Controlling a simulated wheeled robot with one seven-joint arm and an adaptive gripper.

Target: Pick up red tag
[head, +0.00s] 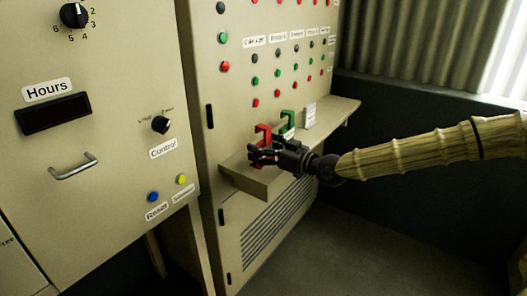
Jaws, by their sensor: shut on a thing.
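The red tag (264,133) is a small hook-shaped piece above the near left end of the shelf (249,183) on the beige cabinet. My gripper (262,153) reaches in from the right and is shut on the red tag. The dark fingers cover the tag's lower part. I cannot tell whether the tag touches the shelf.
A green tag (287,122) stands right behind my gripper, close to it. A small white sign (309,116) stands farther along the shelf. The cabinet panel with red and green buttons (255,82) rises behind. A control panel (103,130) with knobs and a handle is at left.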

